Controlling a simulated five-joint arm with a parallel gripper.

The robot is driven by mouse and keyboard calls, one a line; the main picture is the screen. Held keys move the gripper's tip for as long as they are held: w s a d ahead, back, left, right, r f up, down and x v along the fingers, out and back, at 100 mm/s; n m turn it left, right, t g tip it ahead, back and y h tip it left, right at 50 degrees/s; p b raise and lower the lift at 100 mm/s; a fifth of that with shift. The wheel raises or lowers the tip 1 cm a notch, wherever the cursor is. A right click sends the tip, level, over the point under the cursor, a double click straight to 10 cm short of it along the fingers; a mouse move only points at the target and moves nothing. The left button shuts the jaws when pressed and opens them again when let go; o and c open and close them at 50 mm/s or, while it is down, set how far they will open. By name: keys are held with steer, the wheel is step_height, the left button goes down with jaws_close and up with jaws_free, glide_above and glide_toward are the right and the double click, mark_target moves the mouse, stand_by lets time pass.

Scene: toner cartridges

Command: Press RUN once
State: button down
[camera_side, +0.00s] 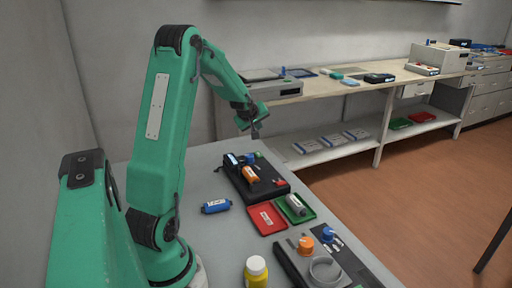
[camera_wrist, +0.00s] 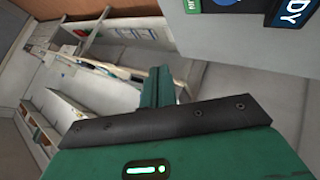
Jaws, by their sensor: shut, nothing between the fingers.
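My gripper (camera_side: 256,131) is shut and empty, raised above the far end of the bench. In the wrist view its closed fingers (camera_wrist: 157,86) point toward the room and touch nothing. Below it in the side view is a black device (camera_side: 262,188) with an orange cartridge (camera_side: 250,175), a blue part (camera_side: 250,158) and a small red patch (camera_side: 280,182). In the wrist view a dark sign (camera_wrist: 291,10), its lettering partly cut off, shows beside a blue and a green patch. I cannot read RUN on anything.
A blue cartridge (camera_side: 216,206) lies on the grey bench. A red tray (camera_side: 266,219) and a green tray (camera_side: 306,214) holding a grey cartridge (camera_side: 296,204) lie nearby. A yellow bottle (camera_side: 256,272) and a device with an orange knob (camera_side: 306,245) stand at the front.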

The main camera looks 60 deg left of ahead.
mark_target(258, 156)
steer(key=shift+f, duration=0.15)
steer(key=shift+f, duration=4.25)
steer(key=shift+d+f, duration=0.1)
steer(key=shift+f, duration=0.8)
steer(key=shift+r, duration=0.85)
steer(key=shift+r, duration=0.15)
steer(key=shift+r, duration=2.4)
